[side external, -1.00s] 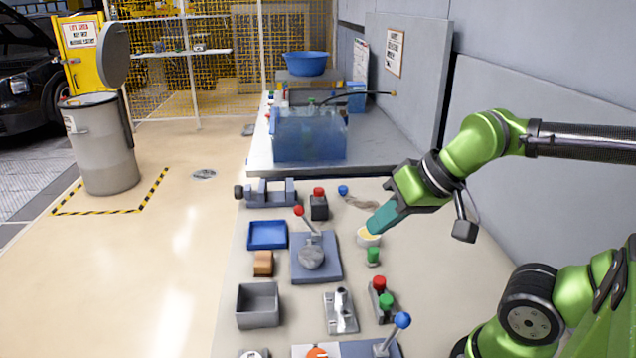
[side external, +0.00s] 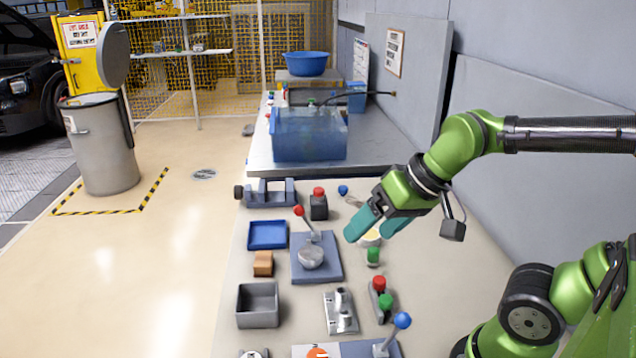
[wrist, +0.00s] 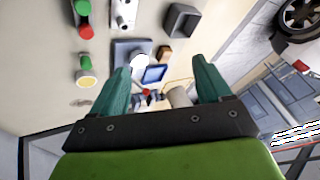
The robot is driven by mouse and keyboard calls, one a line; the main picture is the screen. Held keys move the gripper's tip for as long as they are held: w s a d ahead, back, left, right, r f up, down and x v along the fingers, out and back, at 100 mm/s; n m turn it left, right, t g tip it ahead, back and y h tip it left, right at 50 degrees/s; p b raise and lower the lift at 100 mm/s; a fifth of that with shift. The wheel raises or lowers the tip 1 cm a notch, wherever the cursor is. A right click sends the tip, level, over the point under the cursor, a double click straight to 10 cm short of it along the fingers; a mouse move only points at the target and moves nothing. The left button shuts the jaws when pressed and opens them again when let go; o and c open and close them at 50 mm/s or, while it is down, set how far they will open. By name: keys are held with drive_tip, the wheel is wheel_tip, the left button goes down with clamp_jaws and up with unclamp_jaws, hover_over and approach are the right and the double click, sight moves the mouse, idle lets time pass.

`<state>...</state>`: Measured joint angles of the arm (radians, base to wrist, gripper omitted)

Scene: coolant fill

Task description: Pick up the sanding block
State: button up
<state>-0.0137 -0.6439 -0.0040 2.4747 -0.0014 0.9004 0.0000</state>
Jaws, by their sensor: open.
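A small orange-brown block (side external: 263,264), which looks like the sanding block, lies on the bench between the blue tray and the grey open box. It also shows in the wrist view (wrist: 165,54), beyond my fingers. My gripper (side external: 370,232) is open and empty, with its teal fingers spread. It is above the right part of the bench, well to the right of the block and apart from it. In the wrist view my gripper (wrist: 160,66) has both fingers in sight with nothing between their tips.
A lever press (side external: 318,262) stands between my gripper and the block. The blue tray (side external: 267,235) and grey box (side external: 258,305) flank the block. A green-capped item (side external: 373,256) and a red-green button unit (side external: 382,298) stand near my gripper. A water tank (side external: 309,135) is behind.

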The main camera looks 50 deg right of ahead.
drive_tip(key=w+f+m+g, duration=0.1)
drive_tip(key=w+f+g, duration=0.15)
drive_tip(key=w, duration=1.25)
drive_tip(key=m+g+h, duration=0.2)
drive_tip(key=m+g, duration=0.2)
drive_tip(key=m, duration=0.1)
hover_over(263, 258)
wheel_tip(263, 258, down, 4)
wheel_tip(263, 258, down, 16)
drive_tip(key=shift+f, duration=0.15)
drive_tip(key=shift+c, duration=0.3)
drive_tip(key=c, duration=1)
drive_tip(key=shift+c, duration=0.2)
wheel_tip(263, 258, up, 10)
drive_tip(key=shift+r, duration=0.1)
